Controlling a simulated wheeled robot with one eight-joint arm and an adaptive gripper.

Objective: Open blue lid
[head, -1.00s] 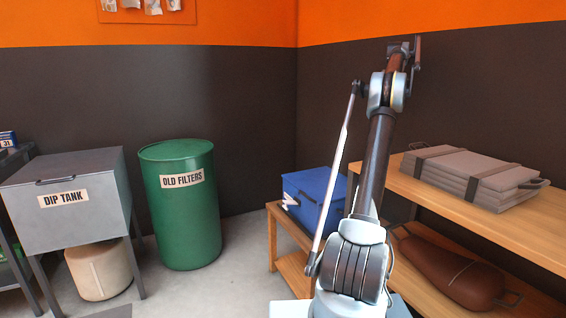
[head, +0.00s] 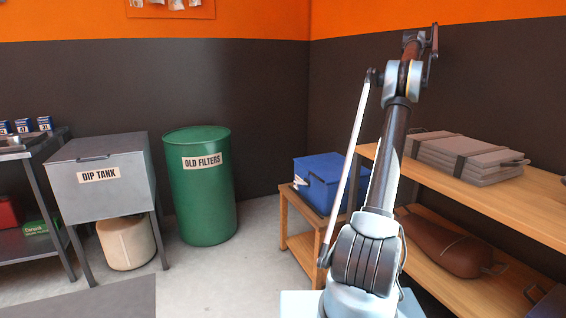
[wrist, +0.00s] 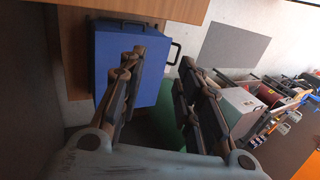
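A blue box (head: 318,172) with a lid and a dark handle sits on a low wooden stand (head: 298,222) in the corner, partly behind my arm in the head view. The lid appears closed. The box also shows in the wrist view (wrist: 110,55), at the upper left, with a dark handle on its right side. My gripper (wrist: 162,70) has its two fingers spread apart with nothing between them. The left finger overlaps the box in the picture; I see no clear contact. In the head view my gripper is small at the top of the raised arm.
A green "OLD FILTERS" drum (head: 200,205) and a grey "DIP TANK" box (head: 100,185) stand left of the blue box. Floor (head: 235,270) is clear in the middle.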

